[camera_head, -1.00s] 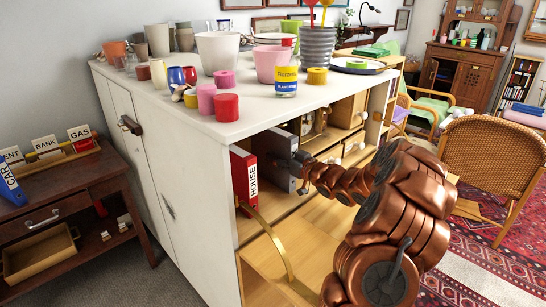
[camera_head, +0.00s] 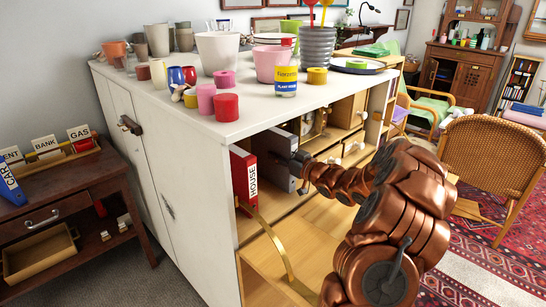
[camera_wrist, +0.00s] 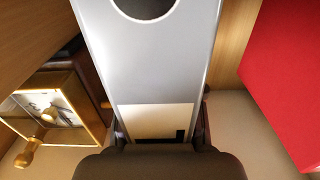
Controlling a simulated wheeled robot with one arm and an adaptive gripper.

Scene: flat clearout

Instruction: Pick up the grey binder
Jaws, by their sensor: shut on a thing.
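The grey binder (camera_head: 283,155) stands upright on the cabinet's upper shelf, just right of the red binder marked HOUSE. My gripper (camera_head: 299,163) reaches in from the right and meets the binder's spine. In the wrist view the grey binder (camera_wrist: 150,70) fills the middle, with a round hole at the top and a pale label low down. My gripper (camera_wrist: 160,140) is shut on it, with one finger at each side of the spine. The fingertips are partly hidden behind my gripper's dark body.
The red binder (camera_head: 244,177) stands close by and also shows in the wrist view (camera_wrist: 288,75), apart from the grey one. A brass clock (camera_wrist: 52,108) stands on the other side. Pots and cups crowd the cabinet top (camera_head: 180,103). A gold curved strip (camera_head: 273,243) hangs in front.

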